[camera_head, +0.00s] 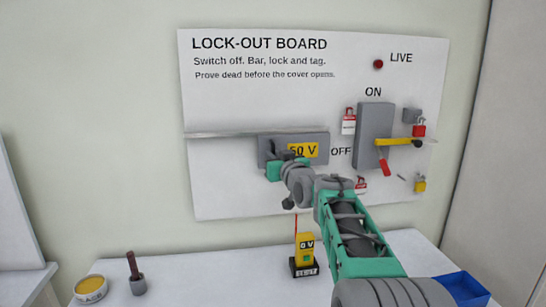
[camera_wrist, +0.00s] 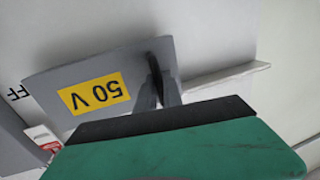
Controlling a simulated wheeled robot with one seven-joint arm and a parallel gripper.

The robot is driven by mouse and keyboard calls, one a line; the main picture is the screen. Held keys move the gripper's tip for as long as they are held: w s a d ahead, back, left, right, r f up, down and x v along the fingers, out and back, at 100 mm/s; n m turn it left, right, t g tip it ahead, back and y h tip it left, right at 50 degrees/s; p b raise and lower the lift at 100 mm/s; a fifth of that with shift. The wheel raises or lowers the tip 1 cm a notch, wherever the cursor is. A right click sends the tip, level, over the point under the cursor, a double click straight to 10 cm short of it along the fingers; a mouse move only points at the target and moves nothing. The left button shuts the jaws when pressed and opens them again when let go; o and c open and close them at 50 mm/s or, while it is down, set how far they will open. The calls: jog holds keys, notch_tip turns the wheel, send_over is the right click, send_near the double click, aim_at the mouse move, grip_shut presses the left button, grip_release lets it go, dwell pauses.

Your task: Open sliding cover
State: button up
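The sliding cover (camera_head: 321,141) is a grey plate with a yellow 50 V label on the white lock-out board, below a thin rail (camera_head: 225,134). The cover (camera_wrist: 50,78) appears upside down in the wrist view, with a dark upright handle (camera_wrist: 159,58) standing out from it. My gripper (camera_head: 281,155) is at the cover's left part in the head view. In the wrist view my gripper's fingers (camera_wrist: 158,88) are close together on either side of the handle and appear shut on it. The exact contact is partly hidden.
Right of the cover is a grey switch box (camera_head: 373,135) with a yellow bar (camera_head: 398,142), a red padlock (camera_head: 419,130) and a red lever. A yellow tester (camera_head: 305,248), a tape roll (camera_head: 90,288), a brown-handled tool (camera_head: 135,272) and a blue tray (camera_head: 465,287) stand on the bench.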

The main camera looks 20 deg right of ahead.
grip_shut()
dwell(1.0)
